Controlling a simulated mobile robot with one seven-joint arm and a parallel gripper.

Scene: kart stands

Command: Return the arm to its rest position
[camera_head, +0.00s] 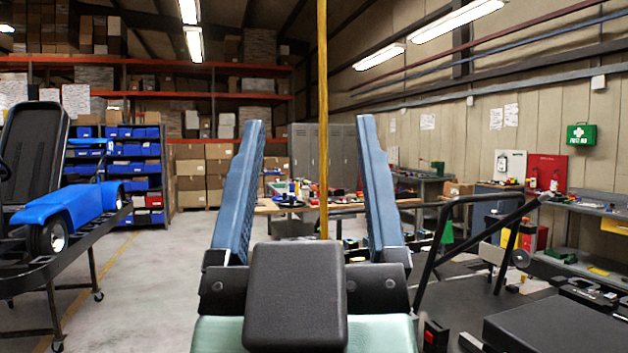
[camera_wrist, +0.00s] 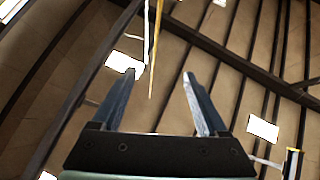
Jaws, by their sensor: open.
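My gripper (camera_head: 310,135) stands upright close in front of the head camera, its two blue fingers wide apart. Nothing is held between the fingers. In the wrist view my gripper (camera_wrist: 186,75) points up at the ceiling (camera_wrist: 220,50), and its fingers are again apart and empty. A thin yellow pole or cord (camera_head: 322,80) runs vertically behind the fingers; I cannot tell what it belongs to. The rest of my arm is mostly hidden behind the gripper body.
A blue kart (camera_head: 75,215) sits on a black wheeled stand at the left. A workbench (camera_head: 350,208) with small items stands behind the gripper. A black frame (camera_head: 480,215) and a side bench (camera_head: 590,207) are at the right. Grey floor (camera_head: 160,290) is clear at left centre.

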